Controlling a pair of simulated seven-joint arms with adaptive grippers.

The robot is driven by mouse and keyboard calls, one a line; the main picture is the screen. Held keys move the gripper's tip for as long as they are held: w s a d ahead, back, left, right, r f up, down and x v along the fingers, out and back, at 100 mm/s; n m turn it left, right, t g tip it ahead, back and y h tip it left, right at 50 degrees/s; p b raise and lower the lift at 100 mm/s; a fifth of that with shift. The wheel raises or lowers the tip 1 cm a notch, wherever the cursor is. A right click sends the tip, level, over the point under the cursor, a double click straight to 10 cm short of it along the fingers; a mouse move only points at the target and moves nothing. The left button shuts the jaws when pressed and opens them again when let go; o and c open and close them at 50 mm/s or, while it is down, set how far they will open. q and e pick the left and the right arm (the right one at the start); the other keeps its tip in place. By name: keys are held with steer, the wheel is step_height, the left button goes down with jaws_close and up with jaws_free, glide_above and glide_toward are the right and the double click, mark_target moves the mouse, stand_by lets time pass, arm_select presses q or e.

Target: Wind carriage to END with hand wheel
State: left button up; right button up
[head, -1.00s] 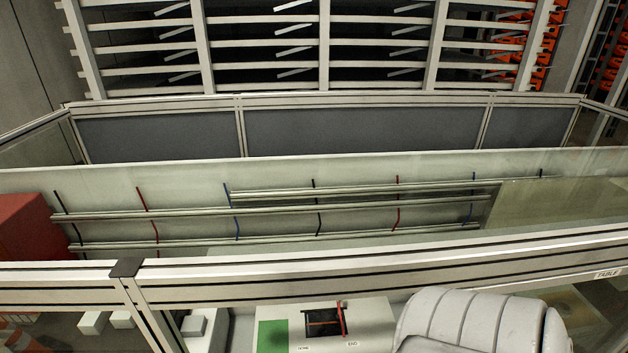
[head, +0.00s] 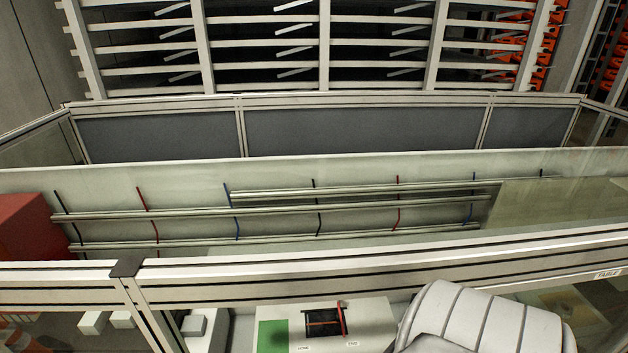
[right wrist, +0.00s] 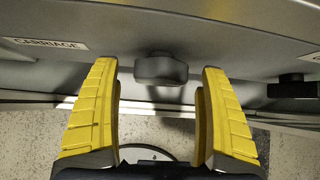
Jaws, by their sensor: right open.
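In the right wrist view my right gripper (right wrist: 160,100) is open, with its two yellow fingers apart. A dark rounded knob (right wrist: 161,68) on a grey panel shows between and beyond the fingertips; I see no contact with it. A label reading CARRIAGE (right wrist: 48,45) is on the panel to the left of the knob. In the head view a dark carriage-like part with red bars (head: 324,320) sits on a pale plate, near small labels reading HOME (head: 303,348) and END (head: 352,344). My left gripper is not in view, and the right fingers do not show in the head view.
A second dark knob or handle (right wrist: 293,88) is on the panel at the right of the wrist view. A metal frame rail (head: 380,276) crosses the head view in front of the plate. A green patch (head: 272,336) lies left of the carriage-like part.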

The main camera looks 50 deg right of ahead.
steer(key=shift+w+d+f, duration=0.2)
steer(key=shift+f, duration=0.05)
steer(key=c, duration=1.2)
steer(key=shift+s, duration=0.1)
steer(key=m+t+y, duration=0.2)
steer(key=t, duration=0.1)
steer(key=shift+y, duration=0.4)
steer(key=shift+m+t+y, duration=0.8)
steer(key=shift+m+t, duration=0.1)
steer(key=shift+t, duration=0.3)
steer(key=shift+m+t, duration=0.3)
